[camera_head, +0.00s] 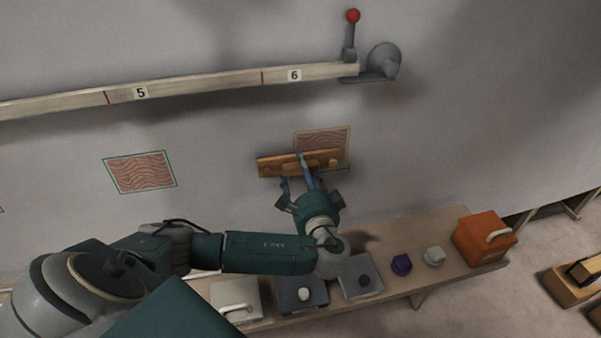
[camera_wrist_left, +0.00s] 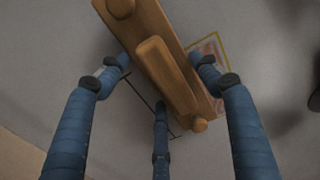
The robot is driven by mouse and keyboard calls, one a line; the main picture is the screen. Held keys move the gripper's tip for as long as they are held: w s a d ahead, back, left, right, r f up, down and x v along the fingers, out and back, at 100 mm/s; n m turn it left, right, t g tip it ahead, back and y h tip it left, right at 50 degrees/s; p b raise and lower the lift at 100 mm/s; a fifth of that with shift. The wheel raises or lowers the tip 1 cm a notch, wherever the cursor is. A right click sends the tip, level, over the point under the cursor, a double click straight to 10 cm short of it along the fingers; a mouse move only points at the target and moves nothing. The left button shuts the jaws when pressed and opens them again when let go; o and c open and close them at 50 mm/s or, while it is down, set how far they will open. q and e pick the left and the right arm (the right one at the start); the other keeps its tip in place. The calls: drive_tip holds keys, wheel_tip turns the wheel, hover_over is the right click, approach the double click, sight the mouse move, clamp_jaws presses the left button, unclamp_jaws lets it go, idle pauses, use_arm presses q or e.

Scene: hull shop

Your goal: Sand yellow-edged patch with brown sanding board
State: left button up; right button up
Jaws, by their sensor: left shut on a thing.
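The yellow-edged patch (camera_head: 330,139) is on the grey hull wall, right of centre in the head view. Its lower left is hidden behind the brown sanding board (camera_head: 270,165). A corner of the patch shows in the left wrist view (camera_wrist_left: 214,47). The board (camera_wrist_left: 190,62) fills the middle of that view, with a raised grip along it and round knobs. My left gripper (camera_head: 302,170) is shut on the board, its blue fingers around the grip. I cannot tell whether the board touches the wall. My right gripper is not in view.
A green-edged patch (camera_head: 140,172) is to the left on the wall. A numbered wooden rail (camera_head: 200,92) runs above, ending at a red-knobbed lever (camera_head: 352,17). The bench (camera_head: 397,291) below carries several boxes, including an orange one (camera_head: 484,238), and purple and pale knobs.

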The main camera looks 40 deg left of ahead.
sight(325, 157)
use_arm(q)
drive_tip(key=w+d+f+b, duration=0.2)
drive_tip(key=b, duration=0.1)
drive_tip(key=w+d+f+b, duration=0.2)
drive_tip(key=w+b, duration=0.1)
drive_tip(key=shift+w+d+f, duration=0.2)
drive_tip(key=shift+d+f, duration=0.1)
drive_tip(key=shift+d, duration=0.05)
idle(0.5)
drive_tip(key=shift+b+x, duration=0.45)
drive_tip(key=shift+x, duration=0.45)
drive_tip(key=shift+r, duration=0.1)
drive_tip(key=shift+a+r+p, duration=0.1)
drive_tip(key=shift+r+p, duration=2.95)
drive_tip(key=shift+r, duration=0.4)
